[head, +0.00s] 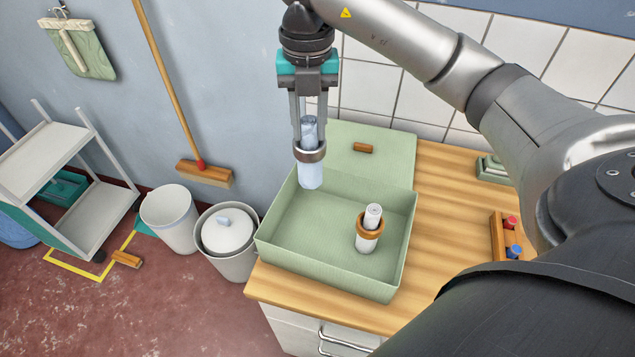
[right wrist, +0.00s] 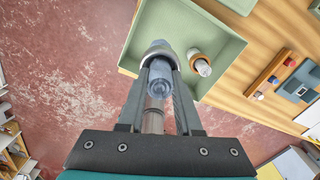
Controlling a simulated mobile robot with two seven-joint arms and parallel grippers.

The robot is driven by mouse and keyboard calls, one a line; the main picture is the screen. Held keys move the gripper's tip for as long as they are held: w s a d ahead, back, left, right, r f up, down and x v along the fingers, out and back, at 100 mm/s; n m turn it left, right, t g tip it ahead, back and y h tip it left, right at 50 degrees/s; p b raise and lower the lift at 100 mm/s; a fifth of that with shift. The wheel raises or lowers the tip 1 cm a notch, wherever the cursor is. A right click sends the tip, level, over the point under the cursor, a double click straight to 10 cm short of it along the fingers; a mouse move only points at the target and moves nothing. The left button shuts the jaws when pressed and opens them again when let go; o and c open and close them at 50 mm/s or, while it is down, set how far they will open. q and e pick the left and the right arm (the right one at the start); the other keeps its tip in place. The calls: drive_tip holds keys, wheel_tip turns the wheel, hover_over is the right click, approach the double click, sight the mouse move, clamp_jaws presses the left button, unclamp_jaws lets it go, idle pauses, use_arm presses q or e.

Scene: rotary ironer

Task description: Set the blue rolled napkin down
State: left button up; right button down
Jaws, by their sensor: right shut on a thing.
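The blue rolled napkin (head: 311,174) is upright in a grey metal ring, held between the fingers of my right gripper (head: 311,148). In the head view it hangs over the left back part of an open green box (head: 290,258). The right wrist view also shows the napkin (right wrist: 160,78) between the fingers (right wrist: 158,95). Whether its lower end touches the box floor cannot be told. A white rolled napkin (head: 366,243) in a wooden ring stands inside the box, to the right. My left gripper is not in view.
The box stands on a wooden counter (head: 438,210), with its green lid (head: 375,140) behind it. A wooden rack with red and blue pieces (head: 504,238) is at the right. Two bins (head: 228,250) stand left of the counter. The box floor's front left is bare.

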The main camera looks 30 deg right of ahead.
hover_over(311, 177)
drive_tip(key=w+d, duration=0.1)
drive_tip(key=f, duration=0.5)
drive_tip(key=shift+w, duration=0.2)
wheel_tip(311, 177, down, 7)
drive_tip(key=shift+w+f+p, duration=0.1)
drive_tip(key=shift+f+p, duration=0.1)
drive_tip(key=shift+p, duration=0.15)
drive_tip(key=shift+f, duration=0.6)
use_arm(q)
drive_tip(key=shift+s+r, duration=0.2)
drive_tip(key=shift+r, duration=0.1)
use_arm(e)
wheel_tip(311, 177, down, 4)
drive_tip(key=shift+w+r, duration=0.1)
drive_tip(key=shift+f, duration=0.2)
drive_tip(key=c, duration=0.6)
unclamp_jaws()
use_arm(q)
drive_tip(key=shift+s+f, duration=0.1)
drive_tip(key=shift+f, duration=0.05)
